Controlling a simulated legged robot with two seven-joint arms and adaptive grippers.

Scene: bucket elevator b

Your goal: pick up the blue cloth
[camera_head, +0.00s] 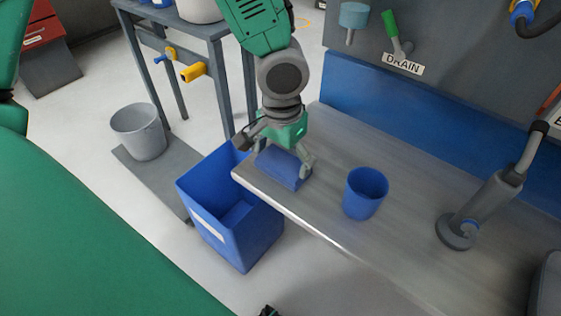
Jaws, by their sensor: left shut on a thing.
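The blue cloth (280,168) shows as a flat, folded blue piece at the left end of the grey metal bench (400,235). My left gripper (277,162) points down over it, one finger at each side, shut on the cloth. The gripper body hides the cloth's far edge. I cannot tell whether the cloth is lifted clear of the bench top. Only a small dark piece shows at the bottom edge, and my right gripper cannot be made out.
A blue cup (365,193) stands on the bench, right of the cloth. A grey jointed stand (480,212) is further right. A blue bin (240,240) is on the floor by the bench's left end. A grey bucket (139,132) stands further left.

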